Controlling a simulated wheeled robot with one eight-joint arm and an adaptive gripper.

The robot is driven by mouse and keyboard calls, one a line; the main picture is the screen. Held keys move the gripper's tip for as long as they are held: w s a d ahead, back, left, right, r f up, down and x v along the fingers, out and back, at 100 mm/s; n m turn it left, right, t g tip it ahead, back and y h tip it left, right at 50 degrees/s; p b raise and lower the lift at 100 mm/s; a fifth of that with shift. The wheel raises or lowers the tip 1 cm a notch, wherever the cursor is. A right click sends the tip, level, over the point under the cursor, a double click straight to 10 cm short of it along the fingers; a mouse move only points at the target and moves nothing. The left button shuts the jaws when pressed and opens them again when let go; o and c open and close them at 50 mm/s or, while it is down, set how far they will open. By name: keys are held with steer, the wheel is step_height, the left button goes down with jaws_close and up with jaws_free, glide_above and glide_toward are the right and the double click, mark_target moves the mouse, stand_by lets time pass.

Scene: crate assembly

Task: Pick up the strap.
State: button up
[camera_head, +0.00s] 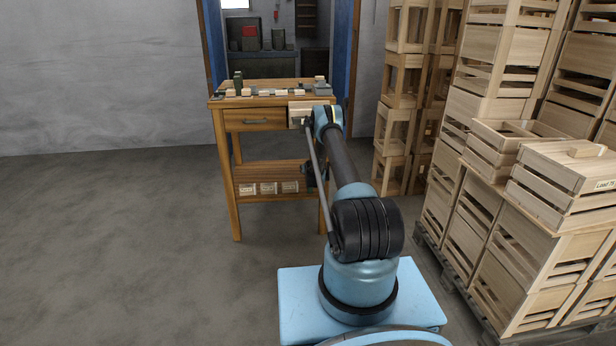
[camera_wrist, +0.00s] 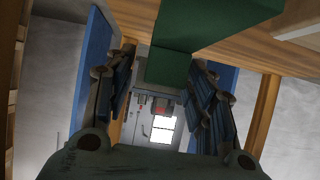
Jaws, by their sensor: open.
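In the wrist view a dark green piece (camera_wrist: 180,58), probably the strap, comes down from the top of the picture beside a wooden edge. Its lower end lies between the two fingers of my gripper (camera_wrist: 164,72). The fingers are spread apart on either side of it, with space showing below it. I cannot tell whether either finger touches it. In the head view my arm reaches to the right front of the wooden workbench (camera_head: 258,101); the gripper is not clearly seen there, and I cannot make out the strap.
Small parts and a green item (camera_head: 238,83) stand on the bench top. A drawer (camera_head: 255,119) sits under it, and small labelled boxes (camera_head: 268,188) are on the lower shelf. Tall stacks of wooden crates (camera_head: 490,150) stand close on the right. The floor on the left is clear.

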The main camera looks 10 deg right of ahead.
steer(key=shift+w+f, duration=0.3)
steer(key=shift+w, duration=0.3)
jaws_close()
